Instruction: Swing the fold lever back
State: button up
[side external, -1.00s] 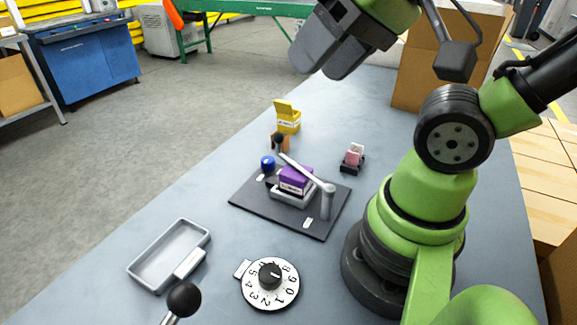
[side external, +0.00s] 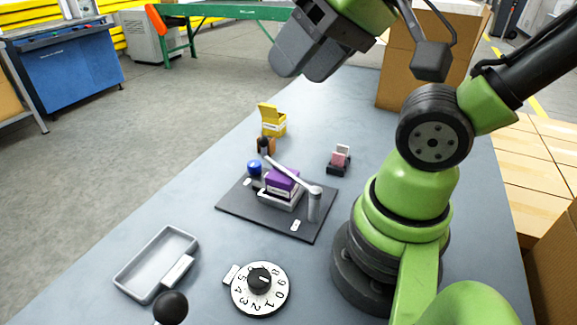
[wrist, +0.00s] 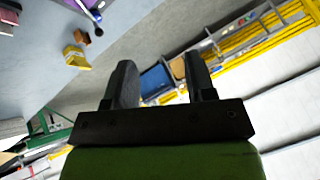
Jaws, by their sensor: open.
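The fold lever (side external: 290,174) is a pale bar on a grey post (side external: 314,204) at the right of a dark base plate (side external: 240,214). It reaches over a purple box (side external: 281,183) in a light holder, and its dark knob end lies toward the back left, near a blue knob (side external: 254,168). My gripper (side external: 297,72) is raised well above and behind the plate, apart from the lever. In the wrist view my gripper (wrist: 160,82) has its fingers apart with nothing between them. The knob end of the lever (wrist: 97,15) shows at that view's top edge.
A yellow open box (side external: 272,122) and a brown block stand behind the plate. A grey tray (side external: 150,285) and a numbered dial (side external: 245,291) lie in front. A large carton (side external: 395,90) stands at the back.

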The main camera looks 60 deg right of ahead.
jog(key=g+h, duration=0.2)
jog(key=g, duration=0.5)
send_over(263, 142)
jog(key=shift+m, duration=0.4)
jog(key=f, duration=1.2)
jog(key=shift+w+d+f, duration=0.2)
jog(key=shift+d+f, duration=0.1)
jog(key=shift+f, duration=0.05)
jog(key=shift+d+f, duration=0.2)
jog(key=shift+f, duration=0.5)
notch_tip(263, 142, down, 9)
jog(key=shift+f, duration=0.1)
grip_shut()
